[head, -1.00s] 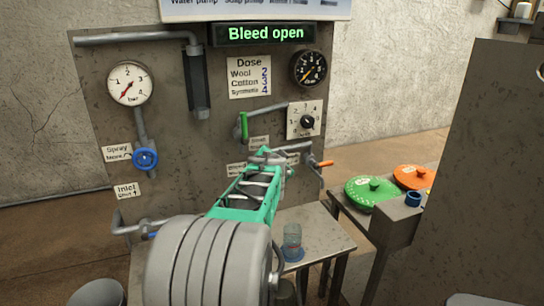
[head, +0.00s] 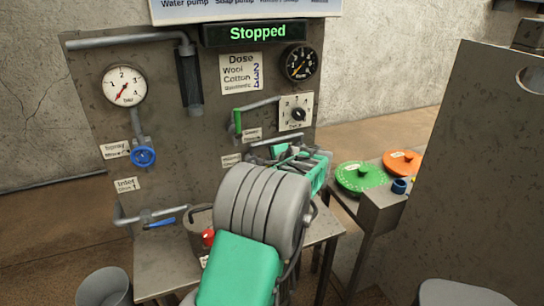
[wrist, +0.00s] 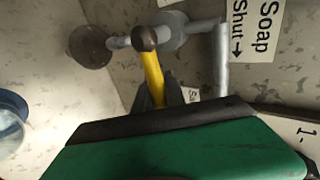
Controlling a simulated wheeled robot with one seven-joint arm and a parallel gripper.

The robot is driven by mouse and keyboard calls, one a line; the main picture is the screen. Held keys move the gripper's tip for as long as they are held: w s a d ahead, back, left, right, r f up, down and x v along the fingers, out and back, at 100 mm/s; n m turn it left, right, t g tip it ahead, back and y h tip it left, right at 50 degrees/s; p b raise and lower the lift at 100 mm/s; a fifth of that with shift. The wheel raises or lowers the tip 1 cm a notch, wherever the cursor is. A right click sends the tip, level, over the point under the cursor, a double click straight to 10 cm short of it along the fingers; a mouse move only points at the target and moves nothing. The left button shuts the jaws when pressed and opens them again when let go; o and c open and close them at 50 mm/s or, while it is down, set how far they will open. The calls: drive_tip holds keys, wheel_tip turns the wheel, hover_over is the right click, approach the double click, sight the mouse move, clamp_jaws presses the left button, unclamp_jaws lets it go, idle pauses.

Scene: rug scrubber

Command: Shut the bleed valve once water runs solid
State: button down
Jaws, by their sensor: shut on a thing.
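The panel display (head: 255,32) reads "Stopped". In the wrist view, dark fingers of my gripper (wrist: 167,94) are around the lower part of a yellow lever (wrist: 152,72) with a dark round pivot end. A label (wrist: 255,28) reading "Soap" and "Shut" with an arrow is beside the pipe to its right. No legible label marks the bleed valve, so I cannot tell which lever it is. In the head view, my gripper (head: 314,172) is at the panel's lower right, and the lever it holds is hidden. No running water is visible.
A green-handled lever (head: 238,121) is above my gripper. A blue wheel (head: 143,157) and a blue lever (head: 160,223) are at left. Green (head: 361,178) and orange (head: 402,162) lids lie on the side bench. A tall grey wall (head: 470,170) bounds the right.

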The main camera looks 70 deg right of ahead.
drive_tip(key=shift+f, duration=0.25)
idle(0.3)
drive_tip(key=c, duration=1.4)
unclamp_jaws()
drive_tip(key=v, duration=0.8)
drive_tip(key=shift+d, duration=0.15)
drive_tip(key=shift+s, duration=0.1)
drive_tip(key=p+v, duration=0.4)
drive_tip(key=v, duration=0.5)
drive_tip(key=shift+d+p, duration=0.1)
drive_tip(key=shift+p, duration=0.2)
